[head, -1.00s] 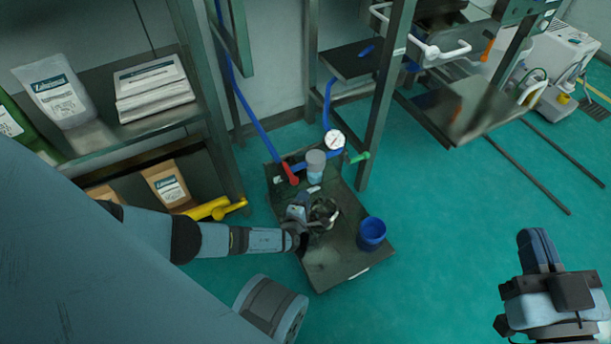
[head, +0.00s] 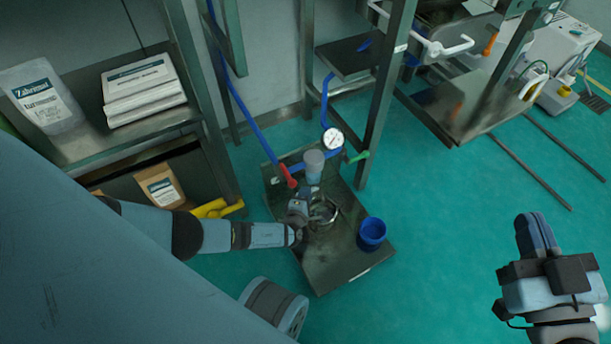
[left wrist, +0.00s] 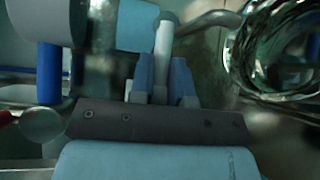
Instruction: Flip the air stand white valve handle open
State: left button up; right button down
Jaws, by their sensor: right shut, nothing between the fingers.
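The air stand's white valve handle (left wrist: 163,45) stands up between the two fingers of my left gripper (left wrist: 165,72) in the left wrist view. The fingers are close together and appear shut on the handle. In the head view my left gripper (head: 302,206) is low over the stand's dark base plate (head: 340,270), just below the grey-capped filter cup (head: 314,165). The handle is small there and partly hidden by the gripper. My right gripper (head: 533,232) is shut and empty over the floor at the right.
A red handle (head: 287,176), a pressure gauge (head: 333,139) and a green handle (head: 359,157) sit on the blue piping. A blue cup (head: 372,233) stands on the plate's right side. Shiny round metal (left wrist: 275,50) is close right of the left fingers. Shelving stands left.

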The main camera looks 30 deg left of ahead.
pick_arm(q)
jog(key=shift+r+p, duration=0.45)
jog(key=shift+p, duration=0.35)
grip_shut()
jog(key=r+m+g+p, duration=0.1)
jog(key=p, duration=0.2)
jog(key=shift+w+g, duration=0.15)
jog(key=shift+g, duration=0.15)
jog(key=shift+r+m+g+p, duration=0.2)
jog(key=shift+m+g+p, duration=0.3)
jog(key=shift+p, duration=0.5)
jog(key=shift+w+f+g, duration=0.1)
jog(key=shift+f+g, duration=0.05)
jog(key=shift+g, duration=0.15)
pick_arm(e)
jog(key=s+a+m+g, duration=0.1)
jog(key=m, duration=0.1)
jog(key=s+a+m+h, duration=0.1)
jog(key=s+m, duration=0.1)
jog(key=shift+g, duration=0.4)
pick_arm(q)
jog(key=o, duration=0.7)
grip_release()
